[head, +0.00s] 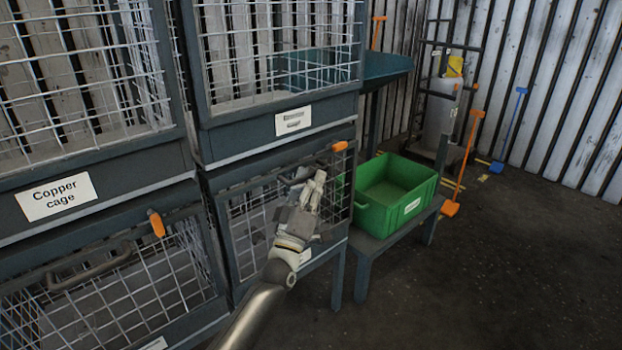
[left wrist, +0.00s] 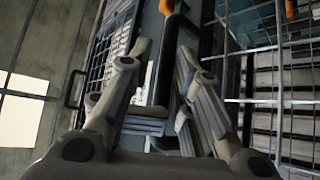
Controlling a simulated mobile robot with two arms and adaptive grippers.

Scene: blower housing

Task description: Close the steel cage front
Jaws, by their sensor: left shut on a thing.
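The lower right cage has a dark-framed mesh front (head: 338,212) and an orange latch (head: 340,146) at its top right. Its label is partly hidden, so I cannot read which metal it names. My left gripper (head: 312,190) is at this front and hides part of its mesh. In the left wrist view its fingers (left wrist: 165,118) are closed around a dark bar (left wrist: 164,62), seemingly the front's handle. Whether the front stands slightly ajar or flush with its frame I cannot tell. My right gripper is not in view.
An upper cage labelled "Copper cage" (head: 58,196) stands at the left, above another mesh front with a handle (head: 88,272). A green crate (head: 370,215) sits on a low bench (head: 434,208) to the right. The dark floor (head: 500,265) at the right is clear.

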